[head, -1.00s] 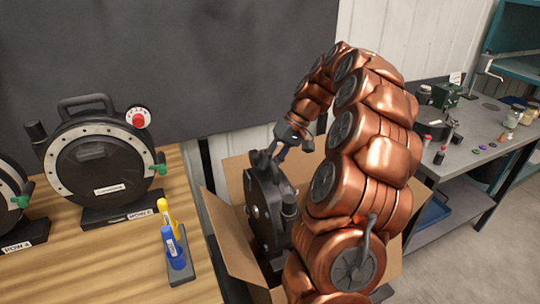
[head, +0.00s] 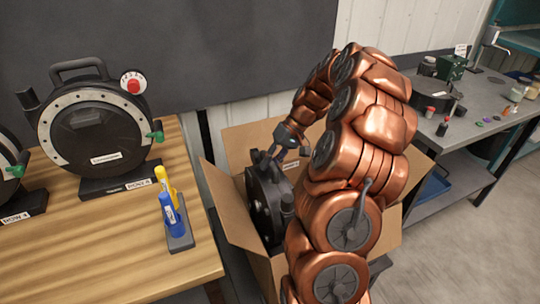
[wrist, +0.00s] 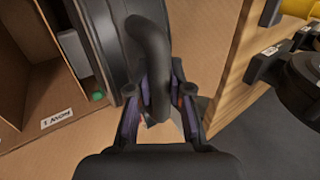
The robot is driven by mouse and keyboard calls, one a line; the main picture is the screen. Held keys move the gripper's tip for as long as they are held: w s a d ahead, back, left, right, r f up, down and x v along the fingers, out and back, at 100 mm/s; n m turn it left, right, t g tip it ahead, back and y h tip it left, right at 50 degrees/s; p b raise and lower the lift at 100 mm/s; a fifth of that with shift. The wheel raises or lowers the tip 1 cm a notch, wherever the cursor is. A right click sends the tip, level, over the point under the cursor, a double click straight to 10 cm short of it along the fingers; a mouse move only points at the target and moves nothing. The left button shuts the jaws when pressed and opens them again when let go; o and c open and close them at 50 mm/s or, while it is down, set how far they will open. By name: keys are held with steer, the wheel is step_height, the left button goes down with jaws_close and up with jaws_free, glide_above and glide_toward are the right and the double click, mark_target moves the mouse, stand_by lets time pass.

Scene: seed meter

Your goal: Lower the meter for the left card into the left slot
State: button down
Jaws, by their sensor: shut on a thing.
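A black round meter (head: 262,205) stands upright within the open cardboard box (head: 232,222), its lower part hidden behind the box wall. My gripper (head: 280,150) is shut on its top handle; in the wrist view my gripper (wrist: 160,105) has a finger on each side of the dark curved handle (wrist: 148,50). The meter's black body (wrist: 97,35) lies beyond the handle. Cardboard walls and a divider (wrist: 45,25) show at left in the wrist view, with a small white label (wrist: 57,118) that is hard to read. The slot under the meter and its bottom are hidden.
A wooden table (head: 120,255) stands left of the box. It holds another meter (head: 92,130), part of a third (head: 12,175), and a stand with yellow and blue markers (head: 172,213). A grey bench (head: 490,130) with small items is at right. My arm covers the box's right side.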

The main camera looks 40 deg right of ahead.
step_height(320, 180, down, 22)
steer(key=b, duration=1)
steer(key=shift+r, duration=0.15)
steer(key=shift+f+b, duration=0.65)
steer(key=shift+b, duration=0.05)
stand_by(1.0)
steer(key=c, duration=1)
jaws_free()
step_height(320, 180, up, 12)
steer(key=p, duration=0.2)
stand_by(1.0)
